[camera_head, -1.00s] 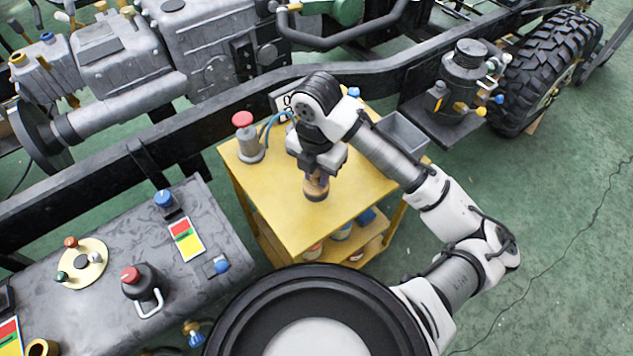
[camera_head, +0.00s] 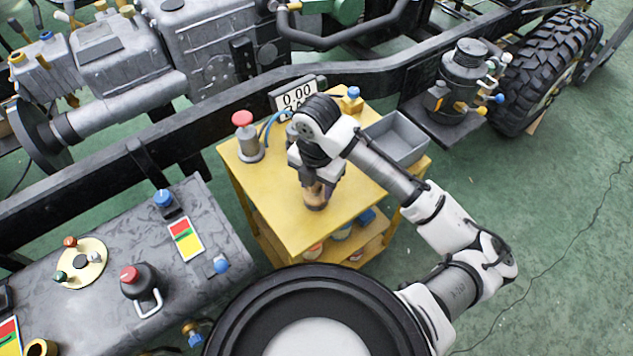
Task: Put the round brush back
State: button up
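The round brush (camera_head: 316,199), a small brown cylinder with a darker lower end, is at my gripper (camera_head: 315,185) over the front middle of the yellow table (camera_head: 284,213). My gripper points down, and its fingers seem to be around the brush's upper part. The fingertips are small and partly hidden by the wrist. I cannot tell whether the brush's lower end touches the tabletop. A grey open tray (camera_head: 398,137) is at the table's back right and looks empty.
A red-topped grey cylinder (camera_head: 247,136) stands at the table's back left with a blue hose. A display (camera_head: 298,95) and a yellow-and-blue fitting (camera_head: 351,100) are at the back. The black chassis rail (camera_head: 180,137) runs behind. The table's front left is clear.

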notch_tip(320, 180, up, 12)
jog(key=shift+r, duration=0.25)
dwell(0.4)
